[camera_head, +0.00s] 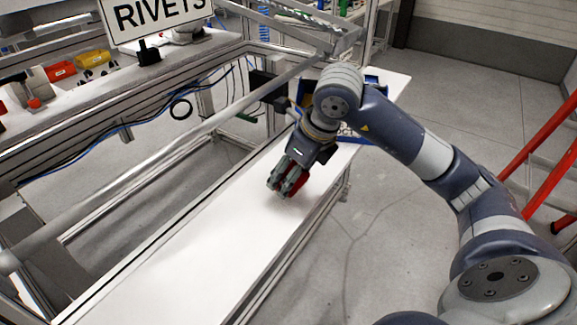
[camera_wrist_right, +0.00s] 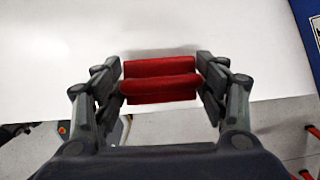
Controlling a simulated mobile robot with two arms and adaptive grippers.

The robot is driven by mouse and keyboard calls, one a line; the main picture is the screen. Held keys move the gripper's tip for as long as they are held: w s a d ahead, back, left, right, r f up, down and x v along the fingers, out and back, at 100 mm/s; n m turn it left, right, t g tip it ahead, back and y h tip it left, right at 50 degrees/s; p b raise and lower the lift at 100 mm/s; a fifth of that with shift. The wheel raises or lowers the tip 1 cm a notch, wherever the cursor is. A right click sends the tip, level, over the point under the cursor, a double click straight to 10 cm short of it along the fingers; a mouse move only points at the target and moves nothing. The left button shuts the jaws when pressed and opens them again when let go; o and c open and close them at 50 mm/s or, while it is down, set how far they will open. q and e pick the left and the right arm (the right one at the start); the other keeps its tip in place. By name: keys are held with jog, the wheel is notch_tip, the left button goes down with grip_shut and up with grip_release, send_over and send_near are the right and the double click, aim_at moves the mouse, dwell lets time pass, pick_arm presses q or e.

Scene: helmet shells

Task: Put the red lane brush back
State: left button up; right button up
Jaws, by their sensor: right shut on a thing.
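My right gripper (camera_head: 290,186) is over the white table (camera_head: 190,255). It is shut on the red lane brush (camera_wrist_right: 160,80), which sits between its two fingers in the right wrist view. In the head view only a small part of the red brush (camera_head: 297,183) shows beside the fingers. I cannot tell whether the brush touches the table. My left gripper is not in view.
A blue bin (camera_head: 352,136) stands on the table's far end, partly hidden behind my right arm. A RIVETS sign (camera_head: 158,14) and a metal frame stand at the left. Red rails (camera_head: 548,170) are at the right. The near table is clear.

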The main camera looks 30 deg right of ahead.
jog(key=w, duration=0.1)
jog(key=w+d, duration=0.1)
jog(key=w, duration=0.1)
jog(key=w+d+p, duration=0.1)
jog(key=shift+w+f, duration=0.2)
notch_tip(320, 180, down, 3)
jog(key=shift+r+p, duration=0.15)
jog(key=shift+p, duration=0.25)
jog(key=shift+f, duration=0.4)
jog(key=shift+f, duration=0.1)
jog(key=o, duration=1.3)
